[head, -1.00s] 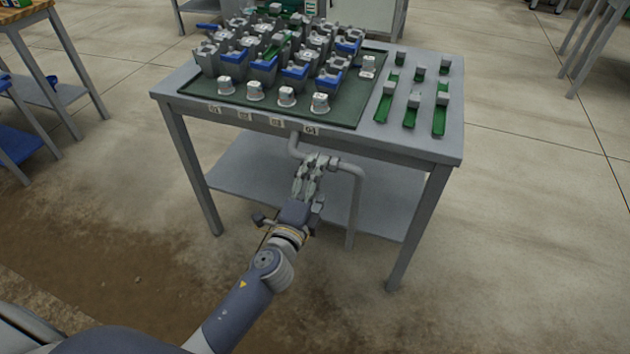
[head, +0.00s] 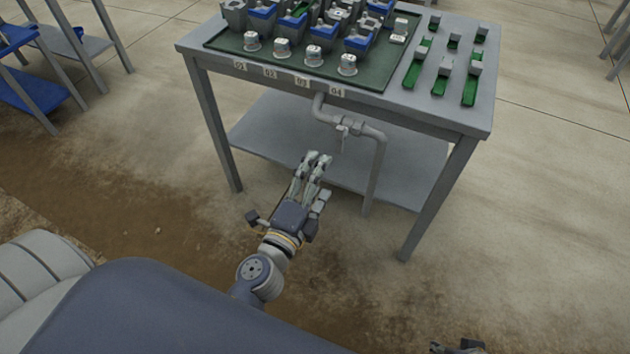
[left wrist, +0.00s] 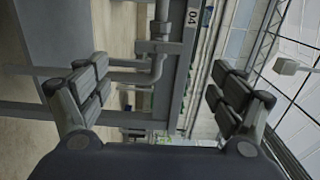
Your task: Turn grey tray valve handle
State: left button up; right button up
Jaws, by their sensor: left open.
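The grey tray valve (head: 352,127) sits on a grey pipe under the table's front edge, below the tag 04. Its small handle (head: 342,134) shows in the head view, but its exact angle is hard to tell. In the left wrist view the valve (left wrist: 155,47) lies ahead, between and beyond the fingers. My left gripper (head: 318,160) is open and empty, in front of and below the valve, apart from it. Its spread fingers also show in the left wrist view (left wrist: 158,78). Part of my right gripper (head: 458,347) shows at the bottom edge, mostly cut off.
The pipe (head: 378,165) bends right and runs down past the lower shelf (head: 270,130). The table (head: 455,112) carries a green tray (head: 378,82) with several pots and, at right, several green strips (head: 470,88). Floor in front is clear.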

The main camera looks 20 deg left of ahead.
pick_arm(q)
jog(key=shift+s+a, duration=0.1)
jog(key=shift+s, duration=0.55)
